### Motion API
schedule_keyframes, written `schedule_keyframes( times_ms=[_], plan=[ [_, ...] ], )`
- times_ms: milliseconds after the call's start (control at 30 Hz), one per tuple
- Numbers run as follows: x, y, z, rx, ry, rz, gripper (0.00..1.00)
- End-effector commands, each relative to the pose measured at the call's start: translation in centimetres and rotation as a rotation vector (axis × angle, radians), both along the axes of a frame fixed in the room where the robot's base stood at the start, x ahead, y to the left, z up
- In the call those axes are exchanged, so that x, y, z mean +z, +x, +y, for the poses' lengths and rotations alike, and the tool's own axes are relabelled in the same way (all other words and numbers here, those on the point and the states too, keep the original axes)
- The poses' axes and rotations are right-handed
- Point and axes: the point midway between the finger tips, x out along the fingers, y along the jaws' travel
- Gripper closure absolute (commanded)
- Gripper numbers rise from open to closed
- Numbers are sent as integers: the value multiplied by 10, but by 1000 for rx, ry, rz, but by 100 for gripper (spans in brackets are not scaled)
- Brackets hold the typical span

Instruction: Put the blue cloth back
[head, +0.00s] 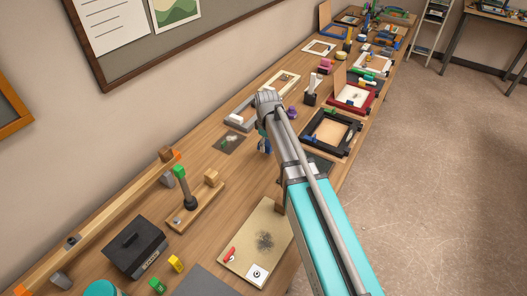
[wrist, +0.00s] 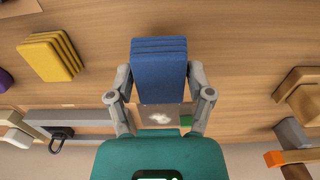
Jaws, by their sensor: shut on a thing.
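The blue cloth (wrist: 158,68) is a folded, layered block in the wrist view, upper middle. My gripper (wrist: 160,76) is shut on it, with one grey finger against each side. The cloth appears held above the wooden bench, but the exact height is hard to judge. In the head view my arm covers most of the gripper, and only a small dark blue patch (head: 265,145) shows beside it. A folded yellow cloth (wrist: 50,56) of similar shape lies on the bench at the left in the wrist view.
A dark sheet (head: 230,140) lies left of my gripper. A black tray (head: 329,147) stands to the right, and a grey frame (head: 238,120) is close behind. A wooden stand with a green-topped post (head: 180,172) is nearer. Bare bench (head: 222,170) shows between them.

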Motion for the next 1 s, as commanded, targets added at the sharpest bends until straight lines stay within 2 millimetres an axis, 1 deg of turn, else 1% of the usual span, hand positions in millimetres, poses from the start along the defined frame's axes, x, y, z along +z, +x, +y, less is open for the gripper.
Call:
schedule_keyframes(
  times_ms=[267, 433, 700, 833, 1000],
  plan=[
    [-3, 2, 0, 0, 0, 0, 71],
    [-14, 10, 2, 0, 0, 0, 71],
    [-35, 8, 1, 0, 0, 0, 71],
    [-40, 8, 1, 0, 0, 0, 71],
    [-40, 8, 1, 0, 0, 0, 71]
  ],
)
